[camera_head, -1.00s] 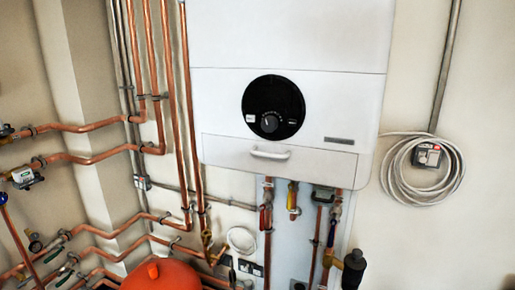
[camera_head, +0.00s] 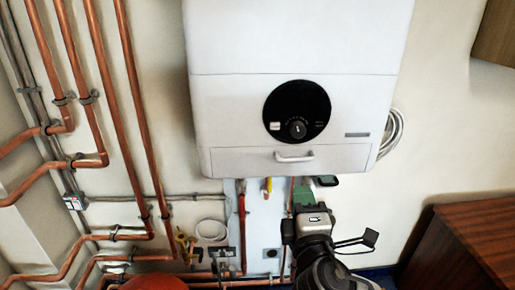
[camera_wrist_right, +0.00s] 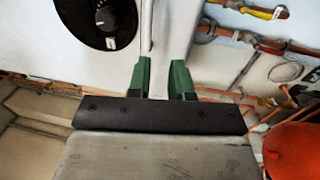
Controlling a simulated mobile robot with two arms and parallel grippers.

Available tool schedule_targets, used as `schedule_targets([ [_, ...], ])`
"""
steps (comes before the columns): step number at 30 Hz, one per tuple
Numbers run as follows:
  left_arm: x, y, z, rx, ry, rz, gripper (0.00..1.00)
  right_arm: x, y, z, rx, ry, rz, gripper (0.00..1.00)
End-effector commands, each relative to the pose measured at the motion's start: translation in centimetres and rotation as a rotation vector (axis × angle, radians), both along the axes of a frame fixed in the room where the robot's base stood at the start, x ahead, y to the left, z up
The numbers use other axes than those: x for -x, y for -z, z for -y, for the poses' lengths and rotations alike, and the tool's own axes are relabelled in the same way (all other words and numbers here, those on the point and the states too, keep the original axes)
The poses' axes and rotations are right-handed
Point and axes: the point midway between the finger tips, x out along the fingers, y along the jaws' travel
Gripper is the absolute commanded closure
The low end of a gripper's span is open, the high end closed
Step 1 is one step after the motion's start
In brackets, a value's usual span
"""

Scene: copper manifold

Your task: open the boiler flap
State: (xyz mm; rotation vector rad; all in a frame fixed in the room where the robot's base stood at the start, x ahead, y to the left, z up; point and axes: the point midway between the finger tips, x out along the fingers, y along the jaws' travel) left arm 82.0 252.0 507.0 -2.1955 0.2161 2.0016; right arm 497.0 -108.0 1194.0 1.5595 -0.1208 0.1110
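The white boiler (camera_head: 230,110) hangs on the wall with a round black dial (camera_head: 297,111). Below the dial is the boiler flap (camera_head: 235,162), a shut white panel with a pale bar handle (camera_head: 295,157). My right gripper (camera_head: 303,193) has green fingers and is just below the flap, under the handle. In the right wrist view its two fingers (camera_wrist_right: 164,80) stand apart, pointing at the white lower part of the boiler. The dial (camera_wrist_right: 108,18) shows at upper left there. I cannot tell whether the fingers touch the handle. My left gripper is out of view.
Copper pipes (camera_head: 128,110) run along the wall on the left. Valves, including one with a red lever (camera_head: 242,203), hang under the boiler. A red tank (camera_head: 152,284) is at the bottom left. A wooden cabinet (camera_head: 465,240) stands at the right. Coiled white cable (camera_head: 391,132) hangs beside the boiler.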

Motion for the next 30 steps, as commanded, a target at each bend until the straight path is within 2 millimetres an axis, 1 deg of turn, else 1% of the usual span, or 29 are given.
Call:
schedule_targets([
  [1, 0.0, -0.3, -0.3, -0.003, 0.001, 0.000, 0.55, 0.5, -1.0, 0.0, 0.005, 0.000, 0.020, 0.79],
  [3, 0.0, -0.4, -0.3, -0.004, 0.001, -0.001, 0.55, 0.7, -1.6, 0.0, 0.008, -0.001, 0.033, 0.79],
  [5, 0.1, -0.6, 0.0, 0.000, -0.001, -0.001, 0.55, 0.3, -1.8, 0.0, 0.010, 0.000, 0.034, 0.79],
  [8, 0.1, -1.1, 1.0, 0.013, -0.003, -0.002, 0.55, -1.1, -2.1, 0.0, 0.011, 0.000, 0.035, 0.79],
  [10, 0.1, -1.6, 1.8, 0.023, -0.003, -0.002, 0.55, -2.4, -2.4, 0.0, 0.010, 0.001, 0.034, 0.79],
  [13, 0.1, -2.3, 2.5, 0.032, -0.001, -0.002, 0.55, -4.4, -2.9, 0.0, 0.010, 0.001, 0.035, 0.79],
  [18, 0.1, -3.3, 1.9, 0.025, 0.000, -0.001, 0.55, -7.4, -3.3, 0.0, 0.009, 0.001, 0.032, 0.79],
  [21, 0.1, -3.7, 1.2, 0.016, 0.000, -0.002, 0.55, -8.6, -3.4, 0.0, 0.007, -0.001, 0.032, 0.79],
  [25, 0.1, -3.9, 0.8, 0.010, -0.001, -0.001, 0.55, -9.5, -3.4, 0.0, 0.006, -0.001, 0.030, 0.79],
  [30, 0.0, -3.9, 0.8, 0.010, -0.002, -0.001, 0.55, -9.8, -3.3, 0.0, 0.006, -0.003, 0.030, 0.79],
])
